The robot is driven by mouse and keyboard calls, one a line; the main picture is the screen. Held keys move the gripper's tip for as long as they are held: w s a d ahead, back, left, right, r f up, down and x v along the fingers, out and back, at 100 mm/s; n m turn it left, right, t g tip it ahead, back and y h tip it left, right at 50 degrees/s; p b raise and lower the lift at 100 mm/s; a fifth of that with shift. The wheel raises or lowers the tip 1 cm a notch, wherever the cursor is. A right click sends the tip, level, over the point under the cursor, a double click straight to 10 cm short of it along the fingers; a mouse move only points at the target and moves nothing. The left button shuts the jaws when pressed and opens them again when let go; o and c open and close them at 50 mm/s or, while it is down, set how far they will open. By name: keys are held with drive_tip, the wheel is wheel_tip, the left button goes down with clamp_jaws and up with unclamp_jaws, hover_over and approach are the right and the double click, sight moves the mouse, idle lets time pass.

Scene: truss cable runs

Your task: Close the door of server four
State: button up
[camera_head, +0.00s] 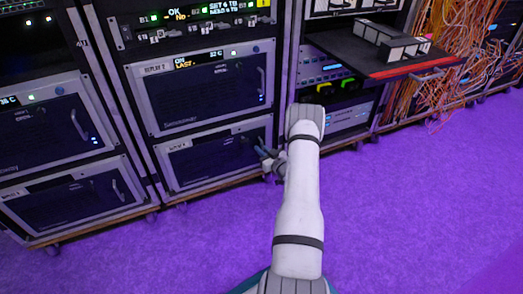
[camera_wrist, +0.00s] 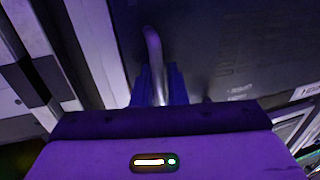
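The lower server door (camera_head: 212,160) in the middle rack is a dark panel in a light grey frame. Its small label is too blurred to read, so I cannot confirm that it is server four. It looks flush or nearly flush with the rack; I cannot tell if a small gap remains. My gripper (camera_head: 264,156) is at the door's right side. In the wrist view, the upright metal handle (camera_wrist: 154,50) runs down between the blue fingers of my gripper (camera_wrist: 159,85), which sit close on both sides of it. The dark door panel (camera_wrist: 235,50) also shows there.
Another server door (camera_head: 205,88) is directly above, with its own handle. The left rack (camera_head: 60,130) has similar doors. At right, a pulled-out shelf (camera_head: 375,55) juts from its rack beside hanging orange cables (camera_head: 450,70). The purple floor (camera_head: 180,255) in front is clear.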

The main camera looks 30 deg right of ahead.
drive_tip(key=shift+w+d+r, duration=0.2)
drive_tip(key=shift+s+d, duration=0.1)
drive_tip(key=shift+s, duration=0.2)
drive_tip(key=s+p, duration=0.3)
drive_tip(key=s, duration=0.4)
drive_tip(key=shift+s+f, duration=0.25)
drive_tip(key=shift+s, duration=0.05)
